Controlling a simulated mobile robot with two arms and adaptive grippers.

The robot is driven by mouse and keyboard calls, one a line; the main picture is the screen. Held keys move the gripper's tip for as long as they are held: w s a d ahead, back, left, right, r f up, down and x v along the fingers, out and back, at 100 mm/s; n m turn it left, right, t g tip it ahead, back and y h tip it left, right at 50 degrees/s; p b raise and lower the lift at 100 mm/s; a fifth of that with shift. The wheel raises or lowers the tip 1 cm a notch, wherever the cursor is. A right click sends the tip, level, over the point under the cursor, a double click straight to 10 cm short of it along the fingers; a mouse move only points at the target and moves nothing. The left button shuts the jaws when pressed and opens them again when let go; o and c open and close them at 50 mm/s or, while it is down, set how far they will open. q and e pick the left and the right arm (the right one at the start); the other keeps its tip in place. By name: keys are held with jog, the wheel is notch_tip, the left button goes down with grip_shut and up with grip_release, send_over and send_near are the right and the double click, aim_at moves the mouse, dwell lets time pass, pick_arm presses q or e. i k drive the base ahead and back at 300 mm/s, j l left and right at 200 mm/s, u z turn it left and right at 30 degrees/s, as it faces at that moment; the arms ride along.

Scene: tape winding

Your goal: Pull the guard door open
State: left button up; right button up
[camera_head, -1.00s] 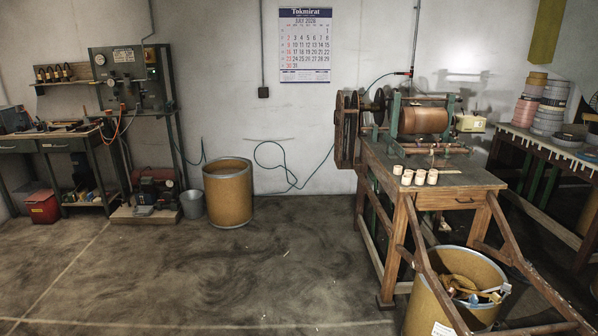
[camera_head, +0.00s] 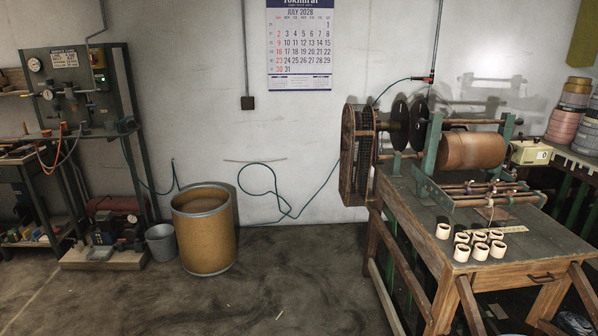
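The guard door (camera_head: 358,160) looks like a brown-framed mesh panel at the left end of the winding machine, beside the wooden bench. It stands upright next to dark round discs (camera_head: 400,125). Whether it is latched, ajar or shut cannot be made out from here. The winding machine (camera_head: 470,150) has a brown drum in a green frame on the bench. Neither of my grippers shows in the head view.
The wooden bench (camera_head: 545,240) carries several small pale rings (camera_head: 480,240). A tan drum bin (camera_head: 207,230) and a grey bucket (camera_head: 160,243) stand by the wall. A cable (camera_head: 285,205) hangs along the wall. The floor (camera_head: 290,285) before the guard is clear.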

aim_at(343, 181)
jog(key=i+z, duration=0.2)
jog(key=i, duration=0.45)
jog(key=i+j+z, duration=0.25)
jog(key=i, duration=0.4)
